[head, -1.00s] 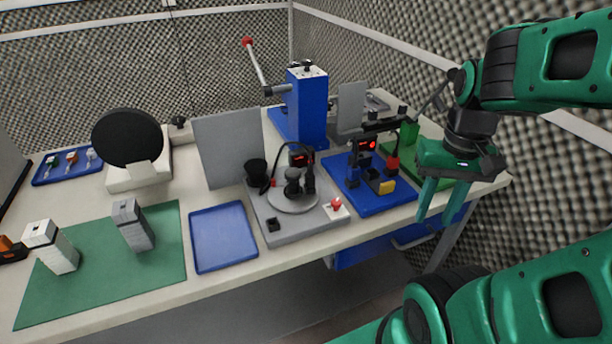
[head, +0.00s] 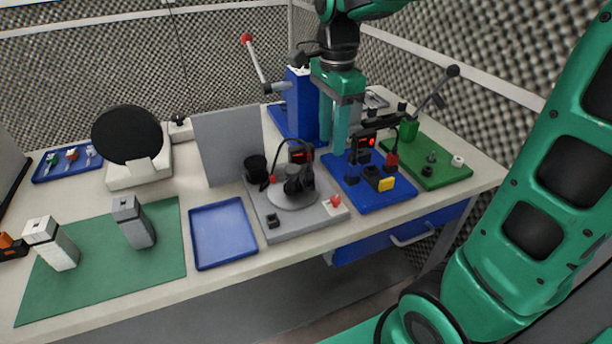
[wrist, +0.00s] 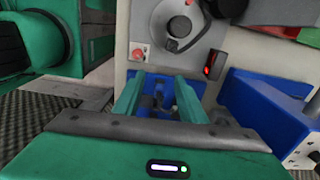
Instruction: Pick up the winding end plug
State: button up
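I cannot tell for certain which part is the winding end plug. On the blue plate (head: 402,202) stand small dark upright pieces (head: 352,178), a black block with a yellow part (head: 386,184), a red-and-black plug (head: 392,160) and a meter with a red display (head: 367,142). My gripper (head: 333,146) points down above the back left of this plate, in front of the blue press. Its fingers are apart with nothing visibly held. In the wrist view, my gripper (wrist: 158,100) is open, with dark blue pieces (wrist: 158,88) showing between and beyond the fingers.
The grey station (head: 290,232) with turntable and cable stands left of the blue plate. The blue press (head: 300,95) rises close behind my gripper. A green board (head: 455,172) with small parts lies right. An empty blue tray (head: 222,235) and green mat (head: 95,285) lie left.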

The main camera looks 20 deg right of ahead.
aim_at(310, 164)
jog(key=shift+m, duration=0.9)
jog(key=w+a, duration=0.1)
jog(key=a, duration=0.1)
jog(key=w+a, duration=0.1)
jog(key=a, duration=0.1)
jog(key=shift+w+a+f, duration=0.1)
jog(key=shift+w+f, duration=0.05)
jog(key=shift+w, duration=0.2)
notch_tip(310, 164, down, 5)
jog(key=shift+r, duration=0.15)
jog(key=shift+s+f, duration=0.2)
jog(key=shift+f, duration=1.15)
jog(key=shift+s+f, duration=0.15)
jog(key=shift+f, duration=1.15)
jog(key=shift+c, duration=0.4)
grip_shut()
